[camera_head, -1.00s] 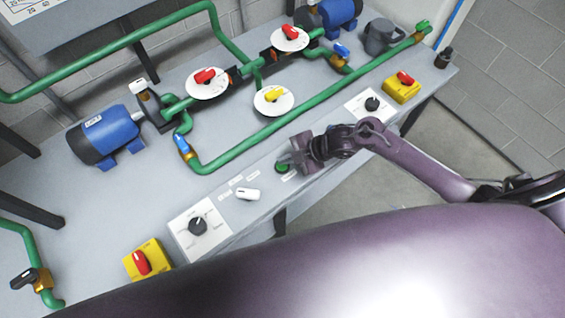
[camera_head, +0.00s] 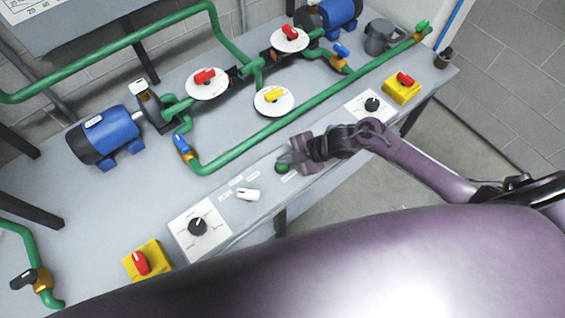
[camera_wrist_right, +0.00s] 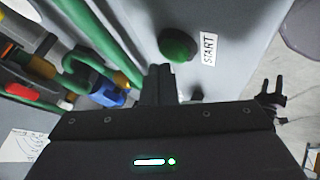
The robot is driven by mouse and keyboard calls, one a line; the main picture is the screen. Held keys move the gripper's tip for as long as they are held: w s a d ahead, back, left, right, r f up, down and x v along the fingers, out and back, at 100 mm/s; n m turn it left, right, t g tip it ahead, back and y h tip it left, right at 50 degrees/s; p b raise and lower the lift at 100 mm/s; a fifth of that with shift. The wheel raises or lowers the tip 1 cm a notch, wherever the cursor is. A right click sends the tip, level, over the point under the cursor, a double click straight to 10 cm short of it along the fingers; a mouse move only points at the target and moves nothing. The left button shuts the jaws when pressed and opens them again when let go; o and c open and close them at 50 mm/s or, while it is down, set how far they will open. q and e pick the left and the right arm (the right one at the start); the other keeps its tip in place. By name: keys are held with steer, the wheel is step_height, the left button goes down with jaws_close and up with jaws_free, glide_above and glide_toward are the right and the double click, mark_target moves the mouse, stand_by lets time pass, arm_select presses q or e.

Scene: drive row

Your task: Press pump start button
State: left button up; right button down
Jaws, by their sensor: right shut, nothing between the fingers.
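The green round start button (camera_head: 282,168) is on the grey panel in the head view, partly covered by my right gripper. In the right wrist view the green button (camera_wrist_right: 177,46) shows with a white START label (camera_wrist_right: 208,49) beside it. My right gripper (camera_head: 286,159) is shut and empty, its fingertips over or right beside the button in the head view. In the right wrist view the shut fingertips (camera_wrist_right: 158,72) are just short of the button's edge; I cannot tell whether they touch it. My left gripper is not in view.
A white switch (camera_head: 248,194) and a black rotary knob (camera_head: 198,226) sit left of the button. A green pipe (camera_head: 270,126) runs behind it. A red knob on a yellow box (camera_head: 402,86) is at the right. The bench's front edge is close.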

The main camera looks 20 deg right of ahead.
stand_by(0.6)
steer(key=shift+f+b, duration=0.4)
steer(key=shift+f, duration=0.1)
stand_by(0.4)
steer(key=shift+r+p, duration=0.4)
steer(key=shift+r, duration=0.1)
steer(key=shift+r, duration=0.1)
step_height(320, 180, up, 6)
steer(key=p, duration=0.5)
